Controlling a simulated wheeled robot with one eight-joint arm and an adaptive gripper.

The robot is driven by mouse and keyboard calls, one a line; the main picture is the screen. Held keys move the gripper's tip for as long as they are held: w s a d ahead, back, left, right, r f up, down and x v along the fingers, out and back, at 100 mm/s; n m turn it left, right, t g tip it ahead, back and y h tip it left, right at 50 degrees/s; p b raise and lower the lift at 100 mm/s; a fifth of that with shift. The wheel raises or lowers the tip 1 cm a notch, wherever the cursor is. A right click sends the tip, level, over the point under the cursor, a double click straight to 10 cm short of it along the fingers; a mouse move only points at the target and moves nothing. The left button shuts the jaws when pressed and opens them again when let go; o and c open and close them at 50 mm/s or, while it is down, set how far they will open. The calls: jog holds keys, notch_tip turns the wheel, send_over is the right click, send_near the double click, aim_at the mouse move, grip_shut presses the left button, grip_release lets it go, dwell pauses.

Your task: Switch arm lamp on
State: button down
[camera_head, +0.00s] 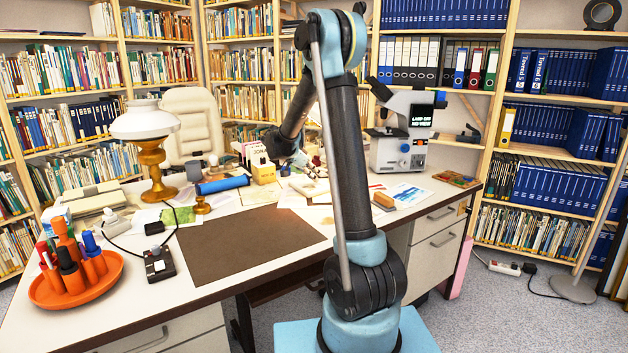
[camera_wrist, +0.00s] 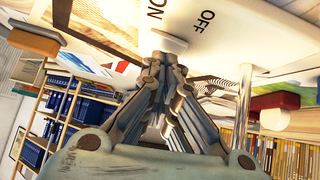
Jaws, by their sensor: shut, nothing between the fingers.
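In the wrist view a white panel (camera_wrist: 222,28) fills the top, with the words ON and OFF printed on it. A small white switch piece (camera_wrist: 164,39) stands out between the words, nearer to ON. My gripper (camera_wrist: 160,62) is shut and empty, its fingertips right at this switch piece. I cannot tell whether they touch it. In the head view my arm reaches over the desk, and the gripper end is small and partly hidden among the desk items. I cannot make out the arm lamp's head or whether it is lit.
The desk holds a brass lamp with a white shade (camera_head: 146,122), a blue roll (camera_head: 222,185), a brown desk mat (camera_head: 245,243), an orange pen tray (camera_head: 78,287) and a microscope (camera_head: 400,135). Bookshelves stand behind. The mat is clear.

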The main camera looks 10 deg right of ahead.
notch_tip(320, 180, up, 3)
jog(key=shift+s+d+f, duration=0.15)
jog(key=s+v, duration=0.1)
jog(key=v, duration=0.9)
jog(key=shift+d+r, duration=0.15)
jog(key=shift+r, duration=0.05)
jog(key=shift+s, duration=0.15)
